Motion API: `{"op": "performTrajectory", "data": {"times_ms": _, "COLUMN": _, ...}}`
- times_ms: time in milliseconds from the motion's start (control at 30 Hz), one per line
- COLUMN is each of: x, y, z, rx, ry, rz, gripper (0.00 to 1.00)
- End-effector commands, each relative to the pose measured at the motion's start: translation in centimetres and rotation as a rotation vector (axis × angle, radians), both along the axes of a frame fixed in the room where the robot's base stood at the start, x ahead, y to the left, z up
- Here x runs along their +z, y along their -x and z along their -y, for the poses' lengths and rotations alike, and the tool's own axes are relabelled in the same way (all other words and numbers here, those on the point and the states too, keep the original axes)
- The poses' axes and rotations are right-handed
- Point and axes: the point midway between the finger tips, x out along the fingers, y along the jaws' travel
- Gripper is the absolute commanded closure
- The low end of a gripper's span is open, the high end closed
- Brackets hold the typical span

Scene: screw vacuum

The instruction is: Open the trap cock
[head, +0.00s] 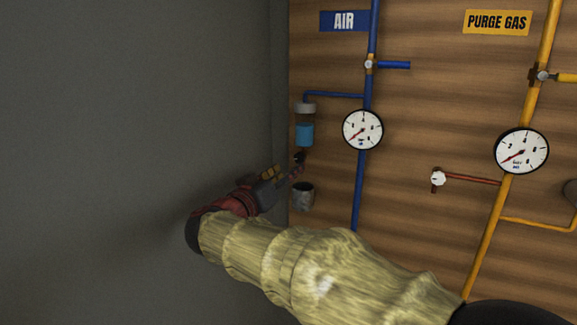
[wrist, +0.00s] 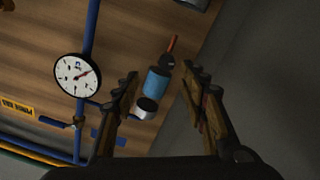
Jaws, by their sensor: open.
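The trap is a blue bowl (head: 304,134) under a pale cap on the air line. It also shows in the wrist view as a blue cylinder (wrist: 157,83) between my fingers. The trap cock (head: 299,157) is a small dark fitting at the bowl's lower end, partly hidden by my gripper in the head view. In the wrist view the cock (wrist: 167,60) has a red lever (wrist: 173,43) pointing away from the bowl. My gripper (head: 289,174) is open and empty just below the cock. In the wrist view its fingers (wrist: 161,71) stand either side of the bowl and cock; contact cannot be told.
A grey cup (head: 302,196) sits below the trap, close to my gripper. The grey wall (head: 130,110) is close on the left. A blue air pipe (head: 362,185) and gauge (head: 362,130) are to the right. Yellow purge gas piping (head: 489,235) is farther right.

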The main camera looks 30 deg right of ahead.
Motion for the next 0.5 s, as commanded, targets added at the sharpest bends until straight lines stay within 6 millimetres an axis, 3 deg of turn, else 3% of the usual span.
{"op": "performTrajectory", "data": {"times_ms": 233, "x": 0.2, "y": -1.0, "z": 0.0, "rx": 0.032, "ry": -0.193, "rz": 0.263, "gripper": 0.57}}
{"op": "performTrajectory", "data": {"times_ms": 500, "x": 0.2, "y": -2.0, "z": 1.1, "rx": 0.035, "ry": -0.246, "rz": 0.33, "gripper": 0.57}}
